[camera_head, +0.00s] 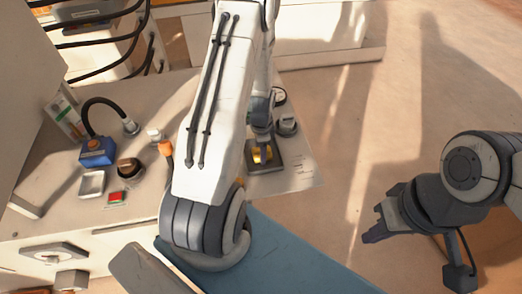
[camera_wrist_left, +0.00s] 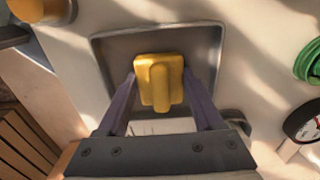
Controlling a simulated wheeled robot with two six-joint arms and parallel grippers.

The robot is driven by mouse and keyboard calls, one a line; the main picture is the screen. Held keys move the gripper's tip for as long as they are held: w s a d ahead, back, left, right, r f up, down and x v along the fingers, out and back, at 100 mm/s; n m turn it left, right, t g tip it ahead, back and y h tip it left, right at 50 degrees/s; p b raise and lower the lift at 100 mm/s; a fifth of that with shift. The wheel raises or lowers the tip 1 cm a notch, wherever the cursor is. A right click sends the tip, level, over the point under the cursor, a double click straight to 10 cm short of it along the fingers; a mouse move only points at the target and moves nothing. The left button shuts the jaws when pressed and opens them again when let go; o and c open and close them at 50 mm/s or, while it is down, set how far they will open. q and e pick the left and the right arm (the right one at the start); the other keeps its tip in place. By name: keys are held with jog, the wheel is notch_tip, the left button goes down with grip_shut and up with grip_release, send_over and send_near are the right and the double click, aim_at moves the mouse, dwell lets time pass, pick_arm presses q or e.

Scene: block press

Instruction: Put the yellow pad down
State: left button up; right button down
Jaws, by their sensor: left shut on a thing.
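The yellow pad (camera_wrist_left: 159,82) has a raised ridge along its middle and sits between the fingertips of my left gripper (camera_wrist_left: 158,76), which is shut on it. In the left wrist view the pad is over the grey square tray (camera_wrist_left: 113,62), inside its rim. I cannot tell whether it touches the tray floor. In the head view the pad (camera_head: 262,154) shows partly behind my left gripper (camera_head: 262,146), at the tray (camera_head: 284,164). My right gripper (camera_head: 374,221) is far to the right of the pad, over the floor; its finger opening is unclear.
A blue box with a black hose (camera_head: 97,152), a dark round knob (camera_head: 130,169), a small metal dish (camera_head: 91,184) and a red button (camera_head: 115,198) stand left on the bench. A round black-rimmed gauge (camera_wrist_left: 303,122) and green coil (camera_wrist_left: 309,60) are right of the tray.

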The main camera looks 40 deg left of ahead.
pick_arm(q)
jog(key=shift+s+f+b, duration=0.1)
jog(key=shift+f+b, duration=0.2)
jog(key=shift+f, duration=0.2)
jog(key=o, duration=1.3)
jog(key=shift+f, duration=0.1)
jog(key=shift+s+d, duration=0.1)
jog(key=shift+d, duration=0.1)
jog(key=shift+r, duration=0.3)
jog(key=r, duration=0.5)
jog(key=r+p, duration=0.1)
jog(key=r, duration=0.5)
jog(key=shift+w+a+r, duration=0.2)
jog(key=shift+d+r, duration=0.1)
jog(key=shift+r, duration=0.7)
